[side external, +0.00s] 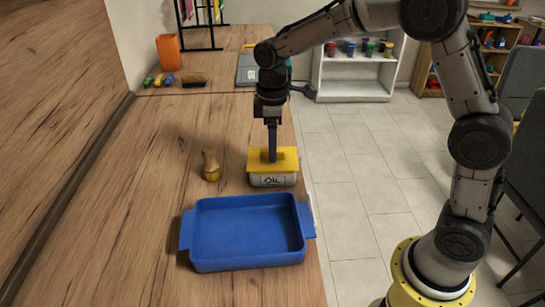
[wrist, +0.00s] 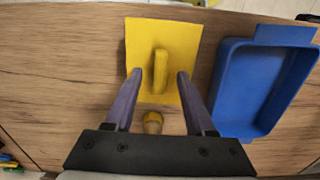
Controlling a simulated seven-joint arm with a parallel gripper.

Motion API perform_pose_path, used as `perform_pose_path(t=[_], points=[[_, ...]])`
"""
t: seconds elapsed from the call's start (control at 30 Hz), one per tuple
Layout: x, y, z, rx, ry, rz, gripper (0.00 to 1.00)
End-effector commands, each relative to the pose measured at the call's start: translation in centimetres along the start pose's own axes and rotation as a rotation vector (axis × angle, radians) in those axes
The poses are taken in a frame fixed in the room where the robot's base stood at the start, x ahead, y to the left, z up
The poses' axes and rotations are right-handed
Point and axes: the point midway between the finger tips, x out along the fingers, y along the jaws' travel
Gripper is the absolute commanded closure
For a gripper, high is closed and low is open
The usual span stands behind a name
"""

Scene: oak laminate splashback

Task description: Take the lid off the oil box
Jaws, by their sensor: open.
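The oil box (side external: 271,181) is a pale box with a dark "OIL" label, standing near the table's right edge in the side view. Its yellow lid (side external: 287,156) lies flat on top. In the wrist view the lid (wrist: 185,41) is a yellow square with an upright ridge handle (wrist: 159,72). My gripper (wrist: 159,74) is open, with one finger on each side of the handle and gaps showing between. In the side view my gripper (side external: 272,155) points straight down over the lid, and its fingers hide the handle.
A blue tray (side external: 250,265) with side handles stands in front of the box. A wooden-handled brush or stamp (side external: 210,165) stands left of the box. An orange cup (side external: 168,52) and small items are at the back. Bare table lies to the left.

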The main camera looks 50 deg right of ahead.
Motion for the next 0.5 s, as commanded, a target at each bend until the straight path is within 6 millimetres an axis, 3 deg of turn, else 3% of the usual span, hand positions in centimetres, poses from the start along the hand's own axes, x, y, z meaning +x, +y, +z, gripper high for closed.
perform_pose_path(t=[0.1,0.37,0.5], points=[[1.03,-0.02,0.04,0.0,-0.001,-0.001,0.45],[1.21,0.01,0.02,0.0,0.0,0.0,0.45],[1.18,0.02,0.02,0.0,0.0,0.0,0.7]])
